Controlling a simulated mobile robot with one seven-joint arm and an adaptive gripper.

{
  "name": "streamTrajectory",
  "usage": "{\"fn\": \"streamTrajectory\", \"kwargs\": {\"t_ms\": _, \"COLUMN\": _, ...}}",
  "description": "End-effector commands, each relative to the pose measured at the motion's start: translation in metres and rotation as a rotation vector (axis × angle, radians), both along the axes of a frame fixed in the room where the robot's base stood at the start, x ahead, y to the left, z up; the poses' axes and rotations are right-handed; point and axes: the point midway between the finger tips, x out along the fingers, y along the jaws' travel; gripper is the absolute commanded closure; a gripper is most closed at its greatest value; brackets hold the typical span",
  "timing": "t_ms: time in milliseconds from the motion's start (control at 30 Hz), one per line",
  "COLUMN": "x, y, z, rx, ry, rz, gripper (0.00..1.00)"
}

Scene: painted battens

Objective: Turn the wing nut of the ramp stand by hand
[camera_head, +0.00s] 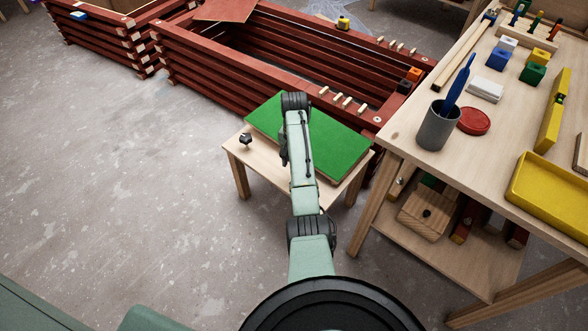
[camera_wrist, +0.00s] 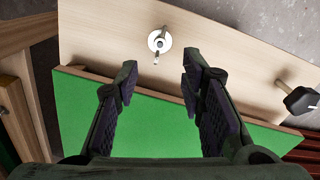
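The ramp stand is a low pale wooden stand (camera_head: 262,170) with a green sloping board (camera_head: 337,147) on top. In the wrist view its wooden face (camera_wrist: 225,45) and green board (camera_wrist: 85,115) show. A small metal wing nut (camera_wrist: 159,41) sits on a round washer on the wooden face, beyond my fingertips. My gripper (camera_wrist: 160,82) is open and empty, its two fingers apart over the board's edge, with the wing nut ahead of the gap. In the head view my arm covers part of the stand, and I cannot make out the wing nut.
A black knob (camera_head: 245,139) stands on the stand's left side; it also shows in the wrist view (camera_wrist: 301,101). A workbench (camera_head: 400,125) with a cup, blocks and a yellow tray (camera_head: 530,185) is on the right. Red batten boxes (camera_head: 250,55) stand behind. Floor on the left is clear.

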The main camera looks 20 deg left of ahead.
Motion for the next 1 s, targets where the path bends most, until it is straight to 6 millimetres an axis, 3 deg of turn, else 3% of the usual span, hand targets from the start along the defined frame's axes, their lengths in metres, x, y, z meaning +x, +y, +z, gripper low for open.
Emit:
{"fn": "streamTrajectory", "kwargs": {"t_ms": 233, "x": 0.000, "y": 0.000, "z": 0.025, "rx": 0.000, "ry": 0.001, "rz": 0.000, "gripper": 0.64}}
{"fn": "streamTrajectory", "kwargs": {"t_ms": 800, "x": 0.001, "y": 0.002, "z": 0.028, "rx": 0.003, "ry": -0.006, "rz": 0.004, "gripper": 0.64}}
{"fn": "streamTrajectory", "kwargs": {"t_ms": 933, "x": 0.014, "y": 0.027, "z": 0.047, "rx": 0.049, "ry": -0.114, "rz": 0.055, "gripper": 0.64}}
{"fn": "streamTrajectory", "kwargs": {"t_ms": 1000, "x": 0.027, "y": 0.054, "z": 0.070, "rx": 0.102, "ry": -0.232, "rz": 0.113, "gripper": 0.64}}
